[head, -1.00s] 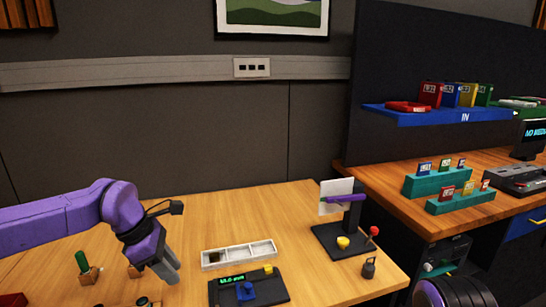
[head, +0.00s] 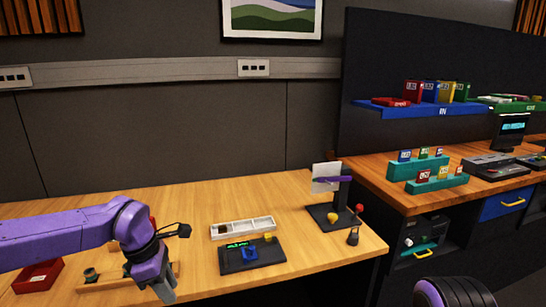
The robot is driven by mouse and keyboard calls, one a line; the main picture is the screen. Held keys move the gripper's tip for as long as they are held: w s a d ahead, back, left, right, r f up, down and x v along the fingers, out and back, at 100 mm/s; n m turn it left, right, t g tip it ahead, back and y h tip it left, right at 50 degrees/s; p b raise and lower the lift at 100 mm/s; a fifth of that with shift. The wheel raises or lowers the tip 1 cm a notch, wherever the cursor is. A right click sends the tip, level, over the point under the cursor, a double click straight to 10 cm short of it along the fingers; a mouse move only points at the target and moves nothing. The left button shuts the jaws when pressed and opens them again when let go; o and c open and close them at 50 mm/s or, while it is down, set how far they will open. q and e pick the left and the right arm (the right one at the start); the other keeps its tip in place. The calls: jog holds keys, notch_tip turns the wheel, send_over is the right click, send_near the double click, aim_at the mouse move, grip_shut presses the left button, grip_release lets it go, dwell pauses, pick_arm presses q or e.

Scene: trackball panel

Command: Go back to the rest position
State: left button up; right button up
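My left gripper (head: 166,292) hangs over the front left of the wooden table (head: 200,209), pointing down at the end of the purple arm. Its fingers look close together, but I cannot tell whether they are fully shut. Nothing shows between them. A black panel (head: 236,259) with a green display, a blue part (head: 250,253) and a yellow knob (head: 268,238) lies to the right of the gripper, apart from it. My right gripper is not in view; a purple and black rounded part shows at the bottom right.
A white compartment tray (head: 243,227) lies behind the panel. A black stand (head: 329,216) with a white card is at the table's right end. A red tray (head: 38,276) and a wooden rack (head: 104,283) are near my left arm. A second desk (head: 385,190) stands right.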

pick_arm(q)
jog(key=s+a+f+m+y, duration=0.2)
jog(key=s+a+f+y, duration=0.15)
jog(key=f, duration=0.45)
jog(key=s+a+f+m+y, duration=0.1)
jog(key=s+a+f+y, duration=0.2)
jog(key=f, duration=0.4)
jog(key=s+a+f+m+y, duration=0.25)
jog(key=s+f, duration=0.25)
jog(key=f, duration=0.3)
jog(key=s+d+f+m+t+h, duration=0.1)
jog(key=s+f+m, duration=0.3)
jog(key=s, duration=0.4)
jog(key=s+f+m+t+h, duration=0.1)
jog(key=s+f+m, duration=0.3)
jog(key=s, duration=0.5)
jog(key=shift+s+d+f+t, duration=0.25)
jog(key=shift+d+f+t, duration=0.05)
jog(key=shift+d, duration=0.1)
jog(key=shift+m, duration=0.25)
